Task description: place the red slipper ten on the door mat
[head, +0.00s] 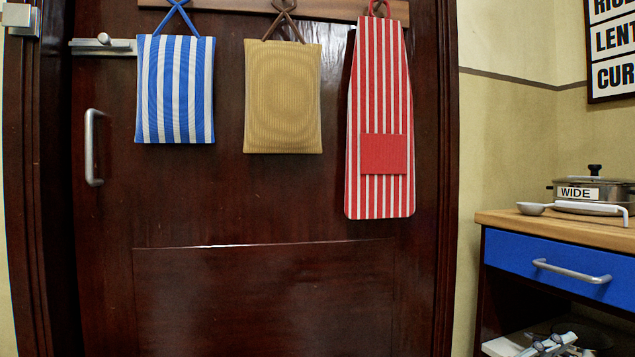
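Neither the red slipper nor the door mat shows in the head view. The floor lies below the bottom of the picture. Neither of my grippers is in the picture.
A closed dark wooden door (265,290) with a metal handle (94,147) fills the middle. A blue striped bag (175,90), a tan bag (282,97) and a red striped apron (379,190) hang on it. At right stands a cabinet with a blue drawer (515,254), a pot (615,190) and a ladle (531,209).

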